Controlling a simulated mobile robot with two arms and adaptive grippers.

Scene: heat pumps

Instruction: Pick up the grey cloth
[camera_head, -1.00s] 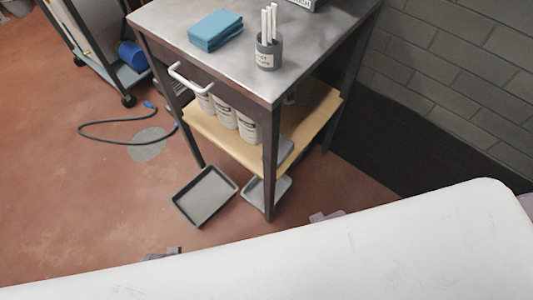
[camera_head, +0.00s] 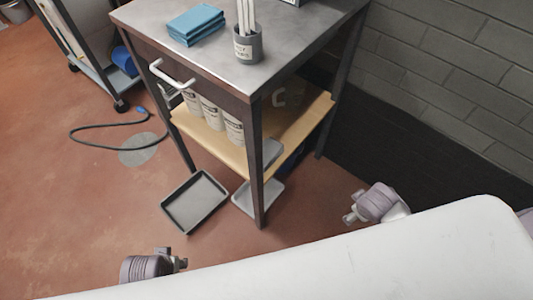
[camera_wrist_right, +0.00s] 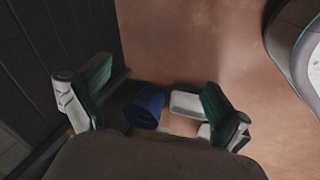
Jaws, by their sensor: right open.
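I cannot make out a grey cloth in either view. My left gripper (camera_head: 172,260) shows at the lower left of the head view, beyond the edge of my white body; its fingers are too small to read. My right gripper (camera_head: 352,208) is right of the work table's legs in the head view. In the right wrist view the right gripper (camera_wrist_right: 155,95) has its two green-padded fingers wide apart with nothing held between them.
A metal-topped table (camera_head: 290,48) bears folded blue cloths (camera_head: 196,24) and a grey cup (camera_head: 248,45) of white sticks. Its wooden shelf (camera_head: 225,145) holds white containers. Grey trays (camera_head: 195,202) lie below. A blue bin (camera_wrist_right: 145,107) shows beyond the right fingers. Red floor is open left.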

